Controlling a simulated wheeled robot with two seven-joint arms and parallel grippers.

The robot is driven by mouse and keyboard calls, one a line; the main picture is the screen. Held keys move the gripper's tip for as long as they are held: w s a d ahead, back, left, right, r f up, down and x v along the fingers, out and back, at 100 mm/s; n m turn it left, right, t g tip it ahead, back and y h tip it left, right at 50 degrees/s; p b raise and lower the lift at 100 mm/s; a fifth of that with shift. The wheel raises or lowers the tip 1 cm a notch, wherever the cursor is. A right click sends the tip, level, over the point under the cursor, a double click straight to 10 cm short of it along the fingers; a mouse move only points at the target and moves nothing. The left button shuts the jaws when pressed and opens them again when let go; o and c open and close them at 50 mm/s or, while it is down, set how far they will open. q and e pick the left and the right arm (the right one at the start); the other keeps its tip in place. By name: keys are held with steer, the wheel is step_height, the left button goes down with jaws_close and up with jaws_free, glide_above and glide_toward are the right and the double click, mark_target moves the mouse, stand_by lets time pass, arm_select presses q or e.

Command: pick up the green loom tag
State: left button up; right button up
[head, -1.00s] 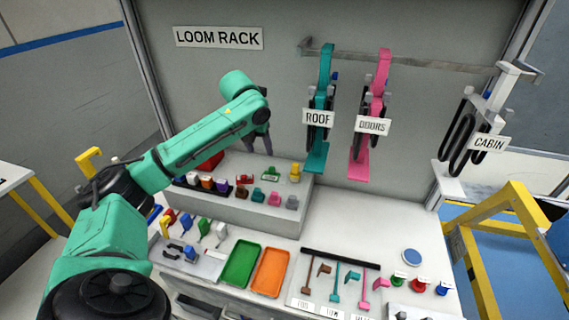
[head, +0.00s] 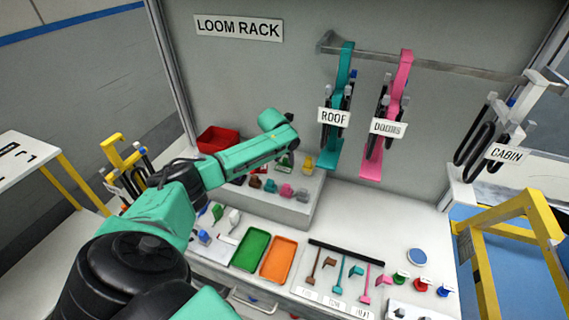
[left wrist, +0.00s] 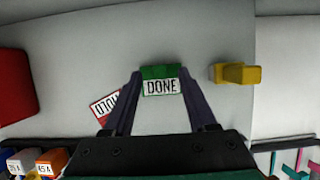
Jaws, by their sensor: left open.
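The green loom tag (left wrist: 160,73) with a white DONE label lies on the pale shelf top in the left wrist view. My left gripper (left wrist: 161,80) is open, with its two dark fingers on either side of the tag. I cannot tell whether they touch it. In the head view, the left gripper (head: 287,150) is over the raised shelf and the tag is partly hidden by it. My right gripper is not in view.
A red tag labelled HOLD (left wrist: 105,105) lies close beside the left finger, partly hidden. A yellow piece (left wrist: 236,73) stands to the right. A red bin (head: 217,139) is on the shelf's left, with several coloured connectors along the front.

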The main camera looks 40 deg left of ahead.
arm_select(q)
jaws_close()
